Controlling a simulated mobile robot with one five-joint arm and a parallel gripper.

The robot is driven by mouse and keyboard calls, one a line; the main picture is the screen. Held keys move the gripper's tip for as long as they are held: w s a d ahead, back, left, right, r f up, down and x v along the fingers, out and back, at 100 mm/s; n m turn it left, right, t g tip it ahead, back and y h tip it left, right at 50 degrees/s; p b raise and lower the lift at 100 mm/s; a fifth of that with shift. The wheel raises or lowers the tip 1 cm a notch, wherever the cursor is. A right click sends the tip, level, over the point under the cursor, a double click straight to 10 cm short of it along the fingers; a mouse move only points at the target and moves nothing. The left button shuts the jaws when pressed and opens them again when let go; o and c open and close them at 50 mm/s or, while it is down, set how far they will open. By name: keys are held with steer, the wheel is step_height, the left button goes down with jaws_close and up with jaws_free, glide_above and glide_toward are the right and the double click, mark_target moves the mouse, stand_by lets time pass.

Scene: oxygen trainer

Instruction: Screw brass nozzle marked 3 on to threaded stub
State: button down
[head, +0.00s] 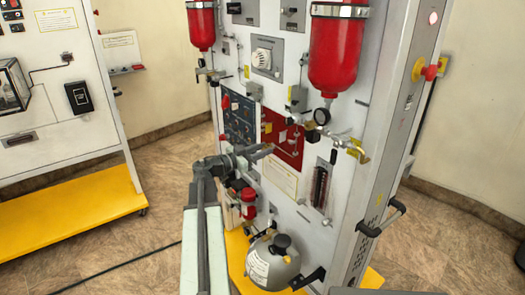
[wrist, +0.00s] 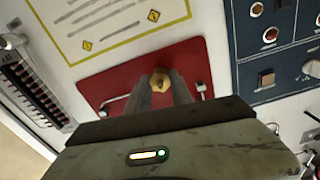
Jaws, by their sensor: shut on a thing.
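My gripper (wrist: 161,84) is shut on a small brass nozzle (wrist: 160,77), which shows at the fingertips in the wrist view. In the head view my gripper (head: 268,150) reaches in front of the red panel (head: 290,135) on the white trainer; the nozzle cannot be made out there. The red panel (wrist: 112,84) lies right behind the nozzle in the wrist view. I cannot read a mark on the nozzle. The threaded stub is not distinguishable, and I cannot tell whether the nozzle touches anything on the panel.
A dark blue switch panel (head: 238,118) adjoins the red panel, and a yellow-edged placard (head: 279,176) is below it. Red cylinders (head: 338,50) hang above. A grey tank (head: 272,264) stands below on the yellow base. A valve (head: 350,150) projects at right.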

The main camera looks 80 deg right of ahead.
steer(key=m, duration=0.3)
steer(key=shift+m, duration=0.4)
steer(key=shift+m, duration=0.3)
steer(key=m, duration=0.3)
steer(key=shift+m, duration=0.5)
steer(key=c, duration=1.1)
jaws_free()
steer(key=shift+c, duration=0.2)
